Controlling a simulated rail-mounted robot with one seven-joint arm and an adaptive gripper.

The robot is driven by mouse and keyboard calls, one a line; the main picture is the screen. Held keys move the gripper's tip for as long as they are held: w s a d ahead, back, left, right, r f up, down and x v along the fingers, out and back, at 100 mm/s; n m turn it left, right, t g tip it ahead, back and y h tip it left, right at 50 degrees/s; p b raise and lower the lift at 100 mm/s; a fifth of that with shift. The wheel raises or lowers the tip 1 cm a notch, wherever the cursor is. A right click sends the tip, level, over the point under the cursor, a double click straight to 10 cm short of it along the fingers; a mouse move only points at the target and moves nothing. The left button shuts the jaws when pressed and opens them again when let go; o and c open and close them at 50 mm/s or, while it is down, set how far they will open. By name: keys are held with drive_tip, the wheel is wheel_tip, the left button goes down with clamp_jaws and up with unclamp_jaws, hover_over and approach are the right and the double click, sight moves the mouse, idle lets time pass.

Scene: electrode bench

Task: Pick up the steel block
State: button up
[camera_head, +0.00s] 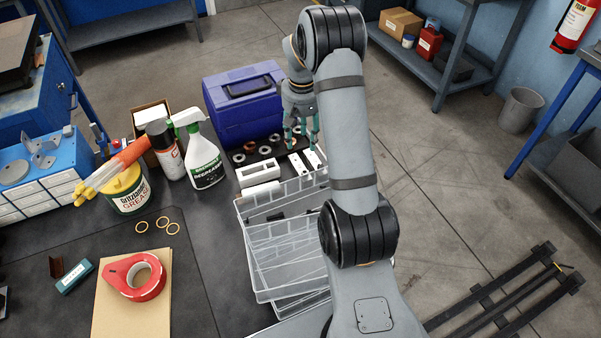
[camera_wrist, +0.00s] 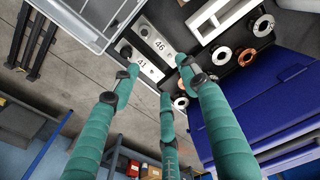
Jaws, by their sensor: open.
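Two pale metal blocks with holes lie side by side on the bench beyond the clear trays, one marked 46 (camera_wrist: 160,46) and one marked 41 (camera_wrist: 139,66) in the wrist view. They also show in the head view as a left block (camera_head: 297,163) and a right block (camera_head: 312,160). I cannot tell which one is the steel block. My gripper (camera_head: 302,143) has several teal fingers, spread open and empty, pointing down just above the blocks. In the wrist view the fingertips (camera_wrist: 160,78) are spread around the near end of the blocks, partly covering block 41.
A blue toolbox (camera_head: 243,104) stands behind left, with several metal rings (camera_head: 264,150) on a dark strip before it. A white slotted holder (camera_head: 258,173) lies left of the blocks. Clear trays (camera_head: 283,255) sit in front. A degreaser bottle (camera_head: 204,160) stands left.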

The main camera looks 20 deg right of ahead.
sight(303, 167)
drive_tip(key=shift+g, duration=0.4)
drive_tip(key=f, duration=0.1)
drive_tip(key=s+f, duration=0.1)
drive_tip(key=f, duration=0.2)
drive_tip(key=shift+s+a+f, duration=0.3)
drive_tip(key=shift+s+a, duration=0.05)
drive_tip(key=shift+w+d+f+p, duration=0.1)
drive_tip(key=shift+f+p, duration=0.3)
drive_tip(key=shift+f, duration=1.1)
drive_tip(key=shift+d+f+p, duration=0.1)
drive_tip(key=shift+f+p, duration=0.25)
drive_tip(key=shift+f, duration=1.1)
drive_tip(key=c, duration=0.3)
drive_tip(key=c, duration=0.8)
clamp_jaws()
